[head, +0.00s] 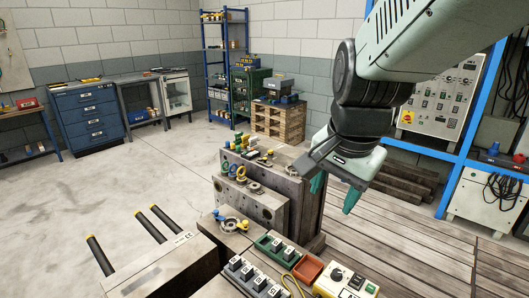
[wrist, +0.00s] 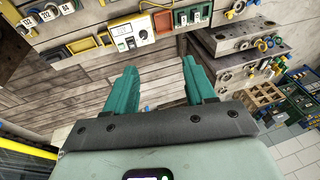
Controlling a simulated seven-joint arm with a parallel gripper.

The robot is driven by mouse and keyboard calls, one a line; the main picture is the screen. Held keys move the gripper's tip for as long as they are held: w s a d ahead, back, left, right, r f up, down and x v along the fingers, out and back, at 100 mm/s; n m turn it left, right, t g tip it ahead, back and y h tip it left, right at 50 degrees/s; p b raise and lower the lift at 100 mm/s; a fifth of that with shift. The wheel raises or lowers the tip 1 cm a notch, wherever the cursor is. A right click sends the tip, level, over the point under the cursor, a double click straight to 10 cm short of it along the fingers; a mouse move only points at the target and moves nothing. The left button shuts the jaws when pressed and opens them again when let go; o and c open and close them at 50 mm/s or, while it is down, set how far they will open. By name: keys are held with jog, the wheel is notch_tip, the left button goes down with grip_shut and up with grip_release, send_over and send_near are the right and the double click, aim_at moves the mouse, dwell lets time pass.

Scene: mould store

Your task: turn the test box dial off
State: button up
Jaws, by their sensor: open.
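The test box (head: 345,284) is a small white and yellow box at the bottom edge of the head view, partly cut off there. Its black round dial (head: 337,275) is on the top face. Which way the dial points is too small to tell. In the wrist view the test box (wrist: 123,28) lies beyond my fingertips, with the dial (wrist: 143,35) toward its right side. My gripper (head: 335,190) has green fingers, spread apart with nothing between them. It hangs above and behind the box in the head view, clear of it. The fingers also show in the wrist view (wrist: 159,66).
A red tray (head: 307,268) and a green tray (head: 268,244) with numbered blocks sit left of the test box. A yellow cable (head: 293,284) lies beside it. Stacked steel mould plates (head: 262,205) stand behind. Planked surface (head: 420,262) to the right is clear.

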jog(key=w+d+f+m+g, duration=0.1)
jog(key=w+d+f+m, duration=0.15)
jog(key=f+m, duration=0.2)
jog(key=w+d+f+m+g, duration=0.1)
jog(key=w+d+f+m, duration=0.1)
jog(key=w+f+m, duration=0.3)
jog(key=m+g, duration=0.1)
jog(key=m, duration=0.3)
send_over(337, 272)
notch_tip(337, 272, down, 13)
jog(key=shift+m, duration=0.25)
notch_tip(337, 272, down, 11)
jog(key=shift+r, duration=0.2)
grip_shut()
